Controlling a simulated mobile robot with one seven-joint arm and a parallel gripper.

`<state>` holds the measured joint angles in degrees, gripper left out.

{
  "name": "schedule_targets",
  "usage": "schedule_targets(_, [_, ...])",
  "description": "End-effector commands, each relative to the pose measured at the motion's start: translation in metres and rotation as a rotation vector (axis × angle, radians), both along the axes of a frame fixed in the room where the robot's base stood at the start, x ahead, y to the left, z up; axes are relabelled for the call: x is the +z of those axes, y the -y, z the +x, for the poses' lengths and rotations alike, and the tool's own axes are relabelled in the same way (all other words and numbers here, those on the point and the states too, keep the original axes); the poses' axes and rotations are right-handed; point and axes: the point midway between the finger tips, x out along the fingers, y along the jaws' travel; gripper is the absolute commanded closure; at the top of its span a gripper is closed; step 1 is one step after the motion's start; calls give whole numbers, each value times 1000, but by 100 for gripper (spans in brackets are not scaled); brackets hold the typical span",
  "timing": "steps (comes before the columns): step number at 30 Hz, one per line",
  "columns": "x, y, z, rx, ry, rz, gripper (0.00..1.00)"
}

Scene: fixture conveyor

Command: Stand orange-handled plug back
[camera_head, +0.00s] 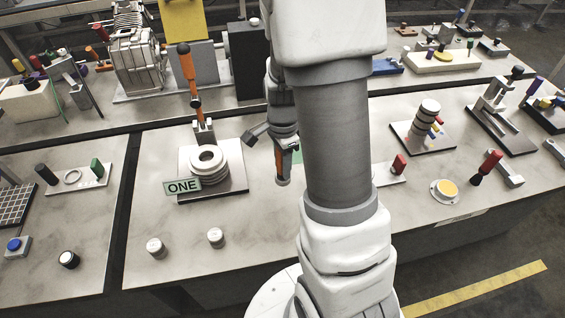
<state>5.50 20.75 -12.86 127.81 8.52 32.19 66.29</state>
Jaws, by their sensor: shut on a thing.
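My gripper (284,142) is left of my white and grey arm, low over the middle of the near table, and points down. It is shut on the orange-handled plug (278,160). A strip of orange shows below the jaws, with a grey end (284,181) under it. The rest of the plug is hidden by the gripper. I cannot tell whether its lower end touches the table.
A clamp with a tall orange lever (188,70) rises behind the ring fixture. Two small round knobs (216,237) stand in front. A yellow-topped disc (446,189) and a red-handled tool (487,167) lie right. My arm hides the table's middle right. The front left table is mostly clear.

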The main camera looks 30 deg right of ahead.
Motion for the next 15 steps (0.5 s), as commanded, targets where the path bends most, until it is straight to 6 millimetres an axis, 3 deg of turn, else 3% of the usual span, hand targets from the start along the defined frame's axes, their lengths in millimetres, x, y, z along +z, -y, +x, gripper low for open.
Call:
schedule_targets(8, [-12,0,0,0,0,0,100])
schedule_targets(15, [-35,0,0,-1,-1,0,100])
